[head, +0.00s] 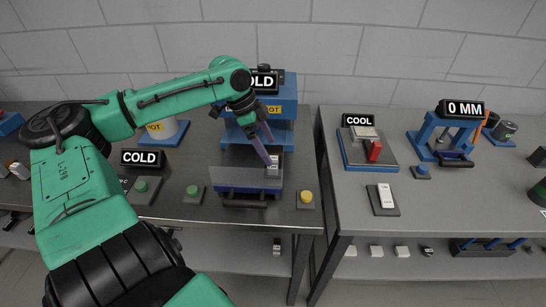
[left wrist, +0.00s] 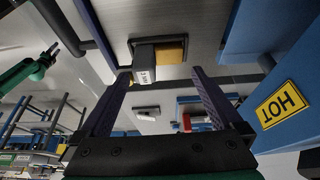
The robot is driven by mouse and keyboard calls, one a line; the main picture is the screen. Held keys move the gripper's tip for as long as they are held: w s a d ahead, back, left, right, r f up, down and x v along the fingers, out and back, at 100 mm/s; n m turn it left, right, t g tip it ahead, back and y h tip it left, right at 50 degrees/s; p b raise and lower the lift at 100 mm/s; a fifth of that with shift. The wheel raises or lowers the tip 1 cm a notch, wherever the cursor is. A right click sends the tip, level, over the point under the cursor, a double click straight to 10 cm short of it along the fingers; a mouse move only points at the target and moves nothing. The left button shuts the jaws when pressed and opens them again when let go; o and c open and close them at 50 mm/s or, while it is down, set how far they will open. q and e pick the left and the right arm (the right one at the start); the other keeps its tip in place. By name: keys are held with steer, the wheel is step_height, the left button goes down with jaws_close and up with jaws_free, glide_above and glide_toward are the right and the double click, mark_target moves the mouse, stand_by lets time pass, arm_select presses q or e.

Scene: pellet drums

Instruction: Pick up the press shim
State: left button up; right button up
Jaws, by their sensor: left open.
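A small grey block with a white label (head: 273,170), which looks like the press shim, sits at the front of the blue press (head: 285,97), above its dark tray. My left gripper (head: 269,151) reaches down to it from the upper left, open. In the left wrist view the labelled block (left wrist: 145,76) shows between the open purple fingers (left wrist: 160,76), nearer the left one. I see no clear contact, and the label is too small to read.
A yellow button (head: 306,195) stands right of the press and green buttons (head: 193,190) left of it. A COLD sign (head: 143,158) stands on the left table. A gap separates this from the right table (head: 440,210), which holds a COOL station (head: 350,148) and a 0 MM press (head: 425,130).

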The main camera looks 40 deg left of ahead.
mark_target(273, 157)
arm_select(q)
steer(key=x, duration=0.4)
steer(key=shift+s, duration=0.2)
steer(key=shift+w+d+f, duration=0.1)
steer(key=shift+w+f, duration=0.05)
steer(key=shift+f, duration=0.1)
steer(key=c, duration=1.2)
arm_select(e)
steer(key=shift+w+a+r, duration=0.15)
steer(key=shift+w+a, duration=0.3)
